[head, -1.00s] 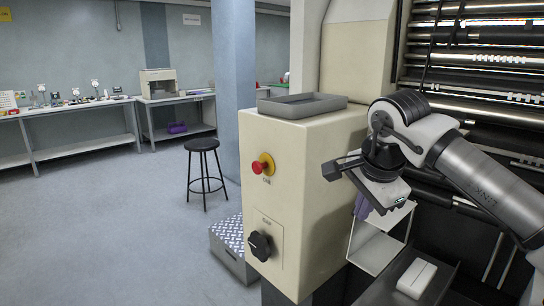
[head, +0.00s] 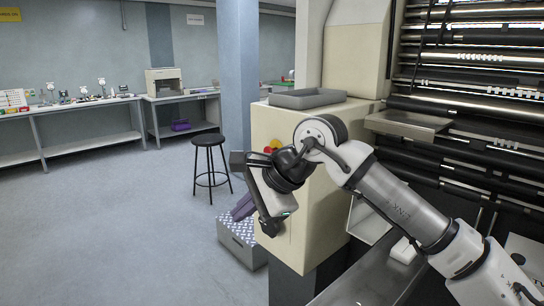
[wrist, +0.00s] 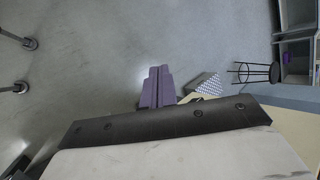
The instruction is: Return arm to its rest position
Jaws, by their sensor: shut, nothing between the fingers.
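My gripper (head: 243,206) is in front of the cream machine cabinet (head: 335,225) in the head view, with its purple fingers pointing down and left. In the wrist view the two purple fingers (wrist: 157,88) lie side by side, closed together, with nothing between them, above the grey floor. My arm reaches in from the lower right and is bent at the wrist. It covers most of the cabinet's red button (head: 271,149) and the front of the cabinet.
A grey tray (head: 307,98) sits on the cabinet. A tread-plate step (head: 243,240) stands by its base, close to my gripper in the picture. A black stool (head: 211,141) and benches (head: 85,103) stand behind. The floor at left is clear.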

